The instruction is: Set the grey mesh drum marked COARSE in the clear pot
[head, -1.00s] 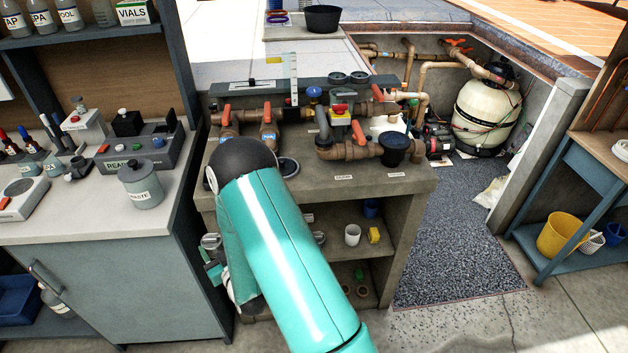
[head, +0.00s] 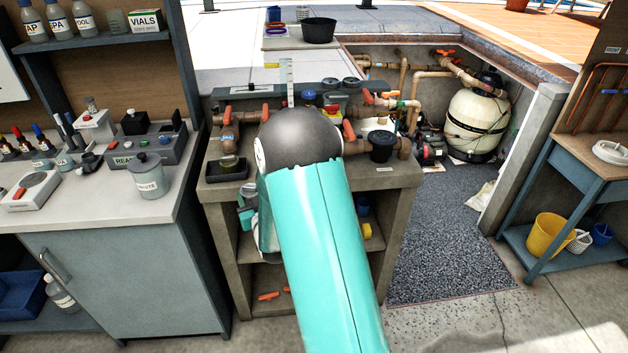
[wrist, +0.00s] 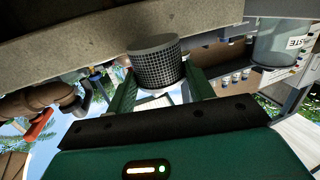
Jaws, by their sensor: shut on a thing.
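In the wrist view my gripper (wrist: 160,88) is shut on the grey mesh drum (wrist: 157,66), its green fingers on either side of it. The drum has a dark grid side and a plain grey end. No COARSE marking can be read on it. The drum is close to the edge of a grey slab, and I cannot tell whether they touch. In the head view my arm covers most of the gripper, and the drum is hidden. I cannot make out the clear pot with certainty; my arm hides part of the pipe bench (head: 402,176).
Brown pipes with orange-handled valves crowd the bench top. A dark shallow tray (head: 226,173) sits at its left end and a black-lidded fitting (head: 382,146) at its right. The lab counter (head: 90,208) stands at left. Grey matting (head: 440,245) lies clear at right.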

